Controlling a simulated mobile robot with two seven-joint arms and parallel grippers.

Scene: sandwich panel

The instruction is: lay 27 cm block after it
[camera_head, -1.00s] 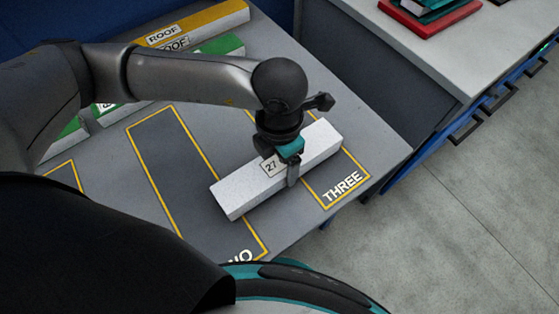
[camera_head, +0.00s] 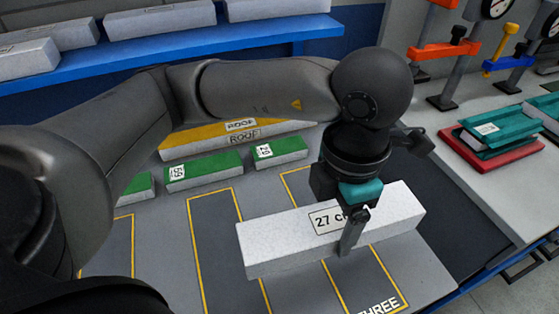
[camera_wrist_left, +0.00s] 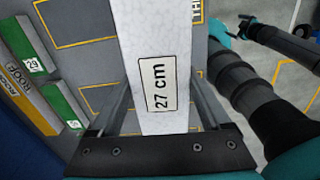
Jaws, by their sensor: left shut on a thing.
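The white speckled block labelled 27 cm (camera_head: 275,243) is held by my left gripper (camera_head: 352,235), which is shut across its middle. In the left wrist view the block (camera_wrist_left: 155,35) runs lengthwise between the two fingers (camera_wrist_left: 158,110), its label facing the camera. The block is roughly level and crosses over the yellow-outlined grey slots of the table. It looks raised above the surface, but the gap is hard to judge. The slot marked THREE (camera_head: 378,304) is partly covered by the block and gripper.
Green blocks (camera_head: 205,172) and a yellow ROOF piece (camera_head: 190,146) lie along the table's back. A blue shelf (camera_head: 170,57) holds more white blocks. At right, a bench carries teal pieces on a red base (camera_head: 495,158) and orange clamps (camera_head: 443,50).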

